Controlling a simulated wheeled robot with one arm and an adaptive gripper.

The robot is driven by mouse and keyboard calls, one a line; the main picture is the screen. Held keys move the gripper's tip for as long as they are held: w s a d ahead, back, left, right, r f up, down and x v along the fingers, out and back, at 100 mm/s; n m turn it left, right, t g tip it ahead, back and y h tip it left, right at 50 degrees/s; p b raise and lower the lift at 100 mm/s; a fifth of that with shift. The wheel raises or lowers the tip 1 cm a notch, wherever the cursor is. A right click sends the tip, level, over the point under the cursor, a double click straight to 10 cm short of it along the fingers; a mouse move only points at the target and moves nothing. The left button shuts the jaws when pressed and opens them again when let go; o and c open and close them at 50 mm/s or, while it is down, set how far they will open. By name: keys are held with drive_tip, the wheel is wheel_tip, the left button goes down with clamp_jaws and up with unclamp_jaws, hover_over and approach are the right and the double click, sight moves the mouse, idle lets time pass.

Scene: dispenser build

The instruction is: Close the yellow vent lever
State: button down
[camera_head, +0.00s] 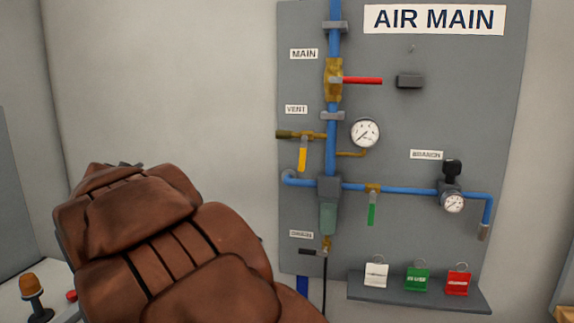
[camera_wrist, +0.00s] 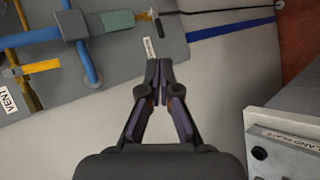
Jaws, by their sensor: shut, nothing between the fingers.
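The yellow vent lever (camera_head: 302,159) hangs straight down from the brass vent valve (camera_head: 307,135), across its horizontal pipe, under the VENT label (camera_head: 296,109). In the wrist view, the yellow lever (camera_wrist: 42,67) shows at the upper left, with the VENT label (camera_wrist: 6,99) at the left edge. My gripper (camera_wrist: 159,72) is shut and empty, its tips together near the panel edge, to the right of the lever and apart from it. My brown-covered arm hides the gripper in the head view.
The grey panel (camera_head: 400,230) also carries a red lever (camera_head: 362,80), a green lever (camera_head: 371,212), a gauge (camera_head: 365,132), blue pipes and a shelf (camera_head: 420,298) of tags. A labelled box (camera_wrist: 290,135) stands at the lower right of the wrist view.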

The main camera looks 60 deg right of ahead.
drive_tip(key=w+d+r+m+g+h, duration=0.1)
drive_tip(key=w+d+r+h, duration=0.25)
drive_tip(key=r, duration=0.35)
drive_tip(key=w+d+r+h, duration=0.2)
drive_tip(key=w+d+r, duration=0.1)
drive_tip(key=w+r, duration=0.3)
drive_tip(key=p, duration=0.1)
approach(303, 154)
drive_tip(key=w+d+f, duration=0.1)
drive_tip(key=w+d, duration=0.3)
drive_tip(key=d, duration=0.1)
drive_tip(key=shift+s+d+f+p, duration=0.15)
drive_tip(key=shift+s+d+p, duration=0.1)
drive_tip(key=shift+s+d, duration=0.25)
drive_tip(key=shift+s+d+f+p, duration=0.2)
drive_tip(key=shift+s+d, duration=0.1)
drive_tip(key=shift+s, duration=0.3)
drive_tip(key=shift+s+d+f+p, duration=0.15)
drive_tip(key=shift+s+d+p, duration=0.15)
drive_tip(key=shift+s, duration=0.25)
drive_tip(key=shift+s+h+b, duration=0.1)
drive_tip(key=shift+h+b, duration=0.15)
drive_tip(key=shift+b, duration=0.2)
